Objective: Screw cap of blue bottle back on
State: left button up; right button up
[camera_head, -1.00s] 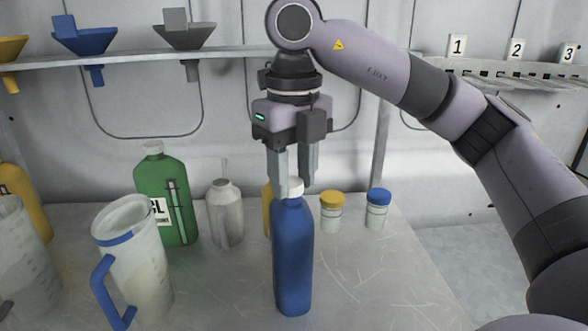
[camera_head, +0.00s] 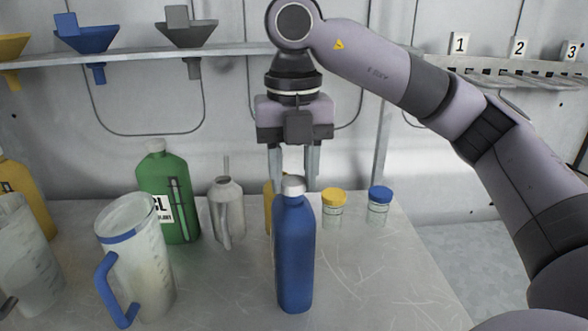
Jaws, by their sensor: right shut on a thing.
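The blue bottle (camera_head: 295,252) stands upright on the metal table, in the middle of the head view. Its white cap (camera_head: 293,185) sits at the top of its neck; whether it is threaded on cannot be seen. My right gripper (camera_head: 294,178) points straight down over the bottle, with one finger on each side of the cap. It is shut on the cap. The bottle's top hides part of the fingertips. My left gripper is not in view.
A green bottle (camera_head: 170,195), a grey metal can (camera_head: 227,212) and a jug with a blue handle (camera_head: 140,262) stand left. A yellow container is mostly hidden behind the blue bottle. Yellow-lidded (camera_head: 333,207) and blue-lidded (camera_head: 379,205) jars stand right. The table's front right is clear.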

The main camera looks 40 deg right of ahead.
jog(key=m, duration=0.3)
jog(key=shift+a+m, duration=0.1)
jog(key=shift+m, duration=1)
jog(key=shift+w, duration=0.1)
jog(key=shift+m, duration=1.2)
jog(key=shift+w+a+m, duration=0.1)
jog(key=shift+m, duration=1.2)
jog(key=shift+m, duration=0.7)
jog(key=m, duration=0.3)
jog(key=shift+w+m+p, duration=0.1)
jog(key=shift+m+p, duration=0.2)
jog(key=shift+m, duration=0.1)
